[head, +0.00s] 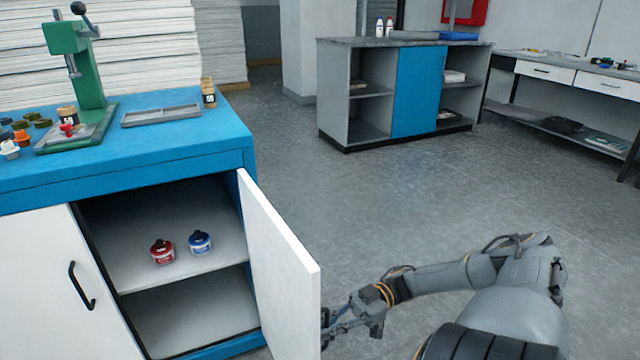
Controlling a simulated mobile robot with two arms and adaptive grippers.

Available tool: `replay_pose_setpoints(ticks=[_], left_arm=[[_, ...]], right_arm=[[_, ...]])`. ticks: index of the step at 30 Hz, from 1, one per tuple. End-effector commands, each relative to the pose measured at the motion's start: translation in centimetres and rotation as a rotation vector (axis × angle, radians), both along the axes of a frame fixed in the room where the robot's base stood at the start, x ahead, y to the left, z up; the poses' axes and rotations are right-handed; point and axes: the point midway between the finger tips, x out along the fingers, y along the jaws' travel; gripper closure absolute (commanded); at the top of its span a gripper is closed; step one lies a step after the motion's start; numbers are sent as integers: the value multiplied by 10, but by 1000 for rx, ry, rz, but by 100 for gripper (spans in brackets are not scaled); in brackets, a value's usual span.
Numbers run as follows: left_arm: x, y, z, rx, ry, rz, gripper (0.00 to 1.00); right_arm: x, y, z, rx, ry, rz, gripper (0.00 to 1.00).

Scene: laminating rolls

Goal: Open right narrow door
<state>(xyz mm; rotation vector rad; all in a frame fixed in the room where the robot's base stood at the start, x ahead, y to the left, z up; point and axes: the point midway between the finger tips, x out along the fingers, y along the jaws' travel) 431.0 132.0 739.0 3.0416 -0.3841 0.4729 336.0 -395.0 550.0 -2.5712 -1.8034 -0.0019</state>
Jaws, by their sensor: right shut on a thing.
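The right narrow door (277,268) is a white panel on the blue-topped cabinet. It stands swung well out from the cabinet front, with the compartment behind it exposed. My right gripper (326,326) is at the door's outer side, low near its free edge. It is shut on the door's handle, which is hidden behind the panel. The fingertips are partly hidden by the door's edge. The left door (62,280) is white with a black handle (82,286) and is closed. My left gripper is not in view.
Inside the cabinet, a red jar (162,251) and a blue jar (200,242) stand on the shelf (140,220). A green press (85,75) and a grey tray (161,115) are on the blue top. Open grey floor (390,210) lies to the right, before a far cabinet (416,92).

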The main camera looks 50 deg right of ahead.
Motion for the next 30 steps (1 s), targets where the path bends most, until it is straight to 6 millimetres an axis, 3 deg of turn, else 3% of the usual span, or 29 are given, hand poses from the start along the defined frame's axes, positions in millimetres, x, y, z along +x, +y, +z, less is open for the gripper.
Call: replay_pose_setpoints(ticks=[14,15,18,30], left_arm=[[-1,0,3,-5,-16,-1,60],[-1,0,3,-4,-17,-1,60],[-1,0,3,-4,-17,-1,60],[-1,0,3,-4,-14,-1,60]], right_arm=[[-1,-3,-2,-3,3,0,100],[-1,-3,-2,-3,3,0,87],[-1,-3,-1,-2,2,0,69],[-2,-9,-1,-3,1,-2,69]])
